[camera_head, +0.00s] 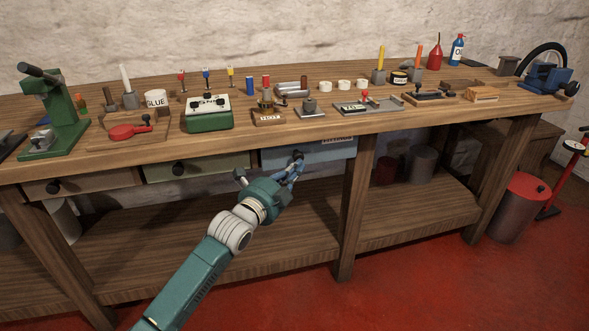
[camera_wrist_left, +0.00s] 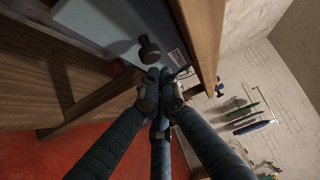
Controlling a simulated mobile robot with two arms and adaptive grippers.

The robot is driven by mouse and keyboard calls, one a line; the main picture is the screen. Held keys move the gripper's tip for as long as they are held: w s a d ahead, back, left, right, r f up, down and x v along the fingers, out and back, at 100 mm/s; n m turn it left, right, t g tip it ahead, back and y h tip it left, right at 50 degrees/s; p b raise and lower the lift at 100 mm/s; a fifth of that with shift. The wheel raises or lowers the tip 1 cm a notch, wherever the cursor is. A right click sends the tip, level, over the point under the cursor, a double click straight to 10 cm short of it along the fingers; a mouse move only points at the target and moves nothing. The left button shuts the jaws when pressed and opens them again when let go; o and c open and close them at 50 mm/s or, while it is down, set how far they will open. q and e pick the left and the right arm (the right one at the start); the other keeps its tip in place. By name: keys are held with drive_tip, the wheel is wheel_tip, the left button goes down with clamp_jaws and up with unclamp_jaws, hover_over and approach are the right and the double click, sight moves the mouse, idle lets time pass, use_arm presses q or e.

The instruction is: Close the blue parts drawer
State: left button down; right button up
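The blue parts drawer (camera_head: 330,150) hangs under the workbench top, right of the green drawer. Its pale blue front (camera_wrist_left: 95,22) and dark round knob (camera_wrist_left: 149,48) show in the left wrist view. How far it stands out from the bench I cannot tell exactly. My left gripper (camera_head: 298,157) is at the left part of the drawer front. In the left wrist view its fingertips (camera_wrist_left: 159,76) are together, just short of the knob and not around it. Whether they touch the drawer is unclear. My right gripper is not in view.
The wooden workbench (camera_head: 240,140) carries many tools and small parts. A green drawer (camera_head: 200,167) and a brown drawer (camera_head: 85,185) sit to the left. A bench leg (camera_head: 352,205) stands right of the blue drawer. A red bin (camera_head: 520,205) is at far right.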

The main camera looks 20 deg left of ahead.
sight(294, 158)
use_arm(q)
drive_tip(key=shift+w+a, duration=0.35)
drive_tip(key=shift+w, duration=0.1)
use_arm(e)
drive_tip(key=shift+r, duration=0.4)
use_arm(q)
drive_tip(key=shift+w+a, duration=0.4)
drive_tip(key=shift+w, duration=0.2)
drive_tip(key=shift+w+a, duration=0.35)
drive_tip(key=shift+w, duration=0.2)
drive_tip(key=shift+a, duration=0.1)
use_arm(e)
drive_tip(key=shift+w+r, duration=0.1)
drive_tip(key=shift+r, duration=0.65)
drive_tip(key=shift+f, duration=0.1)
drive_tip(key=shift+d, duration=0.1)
